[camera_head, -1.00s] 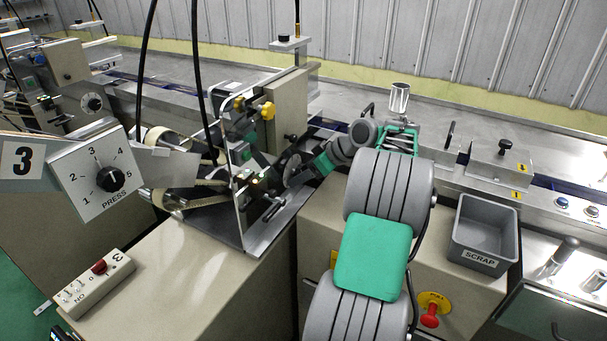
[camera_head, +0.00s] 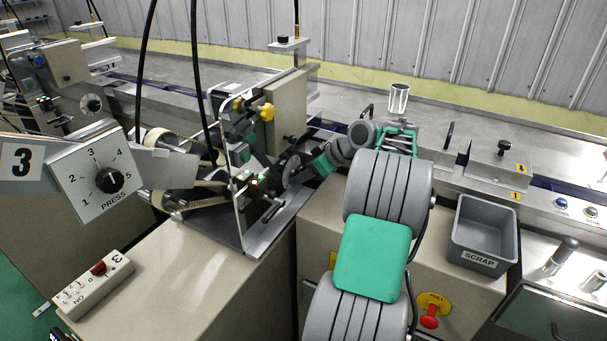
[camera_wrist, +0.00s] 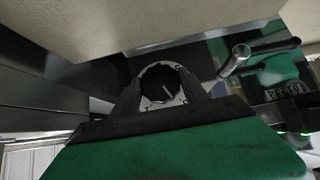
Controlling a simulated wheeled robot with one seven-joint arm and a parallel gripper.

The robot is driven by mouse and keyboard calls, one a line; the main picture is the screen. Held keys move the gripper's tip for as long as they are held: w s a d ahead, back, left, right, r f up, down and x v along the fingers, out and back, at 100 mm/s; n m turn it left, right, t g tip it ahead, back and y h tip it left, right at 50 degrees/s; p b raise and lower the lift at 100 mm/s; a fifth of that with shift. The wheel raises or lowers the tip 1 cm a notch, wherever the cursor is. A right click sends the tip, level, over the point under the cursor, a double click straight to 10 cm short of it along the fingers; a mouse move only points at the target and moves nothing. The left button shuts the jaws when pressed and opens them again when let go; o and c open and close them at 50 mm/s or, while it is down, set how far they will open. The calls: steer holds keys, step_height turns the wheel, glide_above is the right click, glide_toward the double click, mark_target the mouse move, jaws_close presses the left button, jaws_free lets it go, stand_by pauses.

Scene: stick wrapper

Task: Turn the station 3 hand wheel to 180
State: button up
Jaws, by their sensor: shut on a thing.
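My gripper (camera_wrist: 160,88) is shut on the knob, a dark finger on each side. In the head view my green gripper (camera_head: 320,164) reaches the machine's right side; its fingertips are hard to make out.
A PRESS dial (camera_head: 110,179) faces front at left. A switch box (camera_head: 95,281) lies on the beige cabinet. A grey SCRAP bin (camera_head: 483,235) and a red knob (camera_head: 430,319) are at right. In the wrist view a metal handle (camera_wrist: 236,60) stands close to the knob.

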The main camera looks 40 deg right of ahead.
steer(key=h+b, duration=0.1)
steer(key=b, duration=0.4)
steer(key=f+n+t+h+b, duration=0.1)
steer(key=b, duration=0.4)
steer(key=n+h+b, duration=0.1)
steer(key=b, duration=0.5)
steer(key=shift+a+f+t, duration=0.25)
steer(key=shift+f+t, duration=0.05)
steer(key=n+t+h+b, duration=0.1)
steer(key=h+b, duration=0.1)
steer(key=b, duration=0.6)
steer(key=shift+r, duration=0.15)
steer(key=r+n+h+b, duration=0.1)
steer(key=b, duration=0.3)
steer(key=shift+s+a+t, duration=0.1)
steer(key=shift+t, duration=0.3)
steer(key=o, duration=1.4)
steer(key=shift+h, duration=0.3)
steer(key=shift+c, duration=0.2)
steer(key=p+v, duration=0.2)
steer(key=v, duration=0.5)
steer(key=shift+s+r, duration=0.25)
steer(key=shift+s, duration=0.1)
